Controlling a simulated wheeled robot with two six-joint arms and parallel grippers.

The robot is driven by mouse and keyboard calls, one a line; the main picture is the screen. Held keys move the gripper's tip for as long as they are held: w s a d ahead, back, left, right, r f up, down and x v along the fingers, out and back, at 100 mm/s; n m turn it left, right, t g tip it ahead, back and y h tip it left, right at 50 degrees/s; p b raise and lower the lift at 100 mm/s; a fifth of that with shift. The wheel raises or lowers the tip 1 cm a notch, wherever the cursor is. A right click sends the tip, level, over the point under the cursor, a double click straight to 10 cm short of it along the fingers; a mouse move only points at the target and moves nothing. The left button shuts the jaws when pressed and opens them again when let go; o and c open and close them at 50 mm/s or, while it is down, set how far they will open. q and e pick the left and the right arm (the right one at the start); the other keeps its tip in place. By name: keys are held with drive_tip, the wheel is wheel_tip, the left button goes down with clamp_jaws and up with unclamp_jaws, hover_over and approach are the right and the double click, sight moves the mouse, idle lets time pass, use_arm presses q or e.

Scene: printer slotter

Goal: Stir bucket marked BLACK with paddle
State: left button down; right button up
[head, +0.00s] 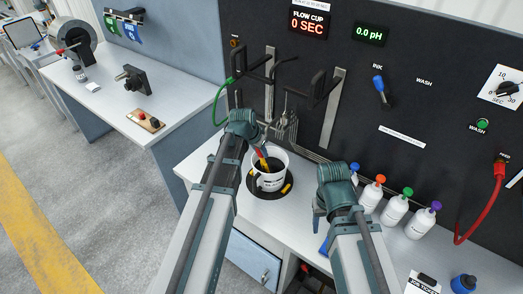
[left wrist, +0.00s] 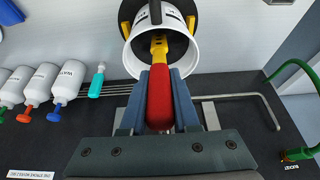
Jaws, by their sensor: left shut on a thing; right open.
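The white bucket (head: 270,182) stands upright on a dark round spot of the bench, with dark contents and yellow side clips; its printed label is too small to read. It also shows at the top of the left wrist view (left wrist: 200,48). My left gripper (left wrist: 158,100) is shut on the red handle of the paddle (left wrist: 160,92), above the bucket. The paddle's yellow shaft (left wrist: 158,47) reaches into the bucket, its lower end hidden. My right gripper (head: 336,185) is open over the bench, right of the bucket and apart from it; its fingers are mostly hidden.
White bottles with coloured caps (head: 394,210) stand right of my right arm. A dark panel (head: 415,90) with brackets, displays and a red hose (head: 484,215) rises behind. A green hose (head: 219,100) hangs left of my left wrist. Another bench (head: 165,95) stands left.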

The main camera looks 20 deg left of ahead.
use_arm(q)
drive_tip(key=shift+w+p+v, duration=0.2)
drive_tip(key=shift+p+v, duration=1.45)
drive_tip(key=shift+v, duration=0.2)
drive_tip(key=shift+w+p+v, duration=0.2)
drive_tip(key=shift+p+v, duration=1.45)
drive_tip(key=shift+v, duration=0.25)
drive_tip(key=shift+d+r, duration=0.1)
drive_tip(key=s+a+r+p, duration=0.1)
drive_tip(key=s+a+r, duration=0.1)
drive_tip(key=s, duration=0.3)
drive_tip(key=shift+s+p, duration=0.3)
drive_tip(key=shift+p, duration=0.1)
